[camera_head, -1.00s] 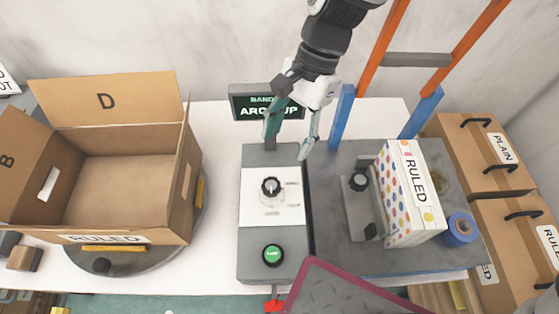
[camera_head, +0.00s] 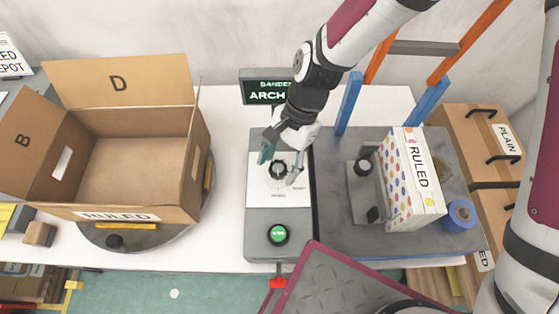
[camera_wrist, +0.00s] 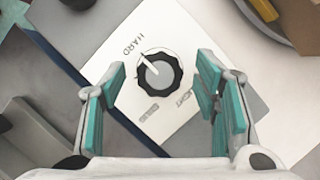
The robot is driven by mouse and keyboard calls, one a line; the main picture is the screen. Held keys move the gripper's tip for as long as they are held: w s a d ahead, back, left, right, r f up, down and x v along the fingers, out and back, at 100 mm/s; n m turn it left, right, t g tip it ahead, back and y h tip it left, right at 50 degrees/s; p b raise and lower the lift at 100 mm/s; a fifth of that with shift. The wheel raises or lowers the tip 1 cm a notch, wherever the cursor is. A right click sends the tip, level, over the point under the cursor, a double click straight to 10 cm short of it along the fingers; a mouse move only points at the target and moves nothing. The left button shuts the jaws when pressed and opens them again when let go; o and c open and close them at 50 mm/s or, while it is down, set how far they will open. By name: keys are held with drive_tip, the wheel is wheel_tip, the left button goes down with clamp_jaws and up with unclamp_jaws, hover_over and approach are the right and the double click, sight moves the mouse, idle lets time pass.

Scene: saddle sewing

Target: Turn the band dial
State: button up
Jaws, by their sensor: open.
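The band dial (camera_head: 278,170) is a black fluted knob on a white plate (camera_head: 258,196) on the grey control box. In the wrist view the dial (camera_wrist: 160,73) has a white pointer line toward the upper left, near the word HARD. LIGHT stands to its lower right; a third label is too small to read surely. My gripper (camera_head: 280,164) is open over the dial. In the wrist view my gripper (camera_wrist: 163,80) has one teal-padded finger on each side of the knob, with gaps. I cannot tell the height of the fingertips above the plate.
A green button (camera_head: 277,235) is nearer on the box. A dark display (camera_head: 262,93) behind is partly hidden by my arm. An open cardboard box (camera_head: 130,165) stands left on a turntable (camera_head: 160,242). A dotted RULED carton (camera_head: 410,185) stands right, beside another black knob (camera_head: 363,167).

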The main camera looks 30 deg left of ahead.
drive_tip(key=c, duration=1.1)
drive_tip(key=shift+c, duration=0.2)
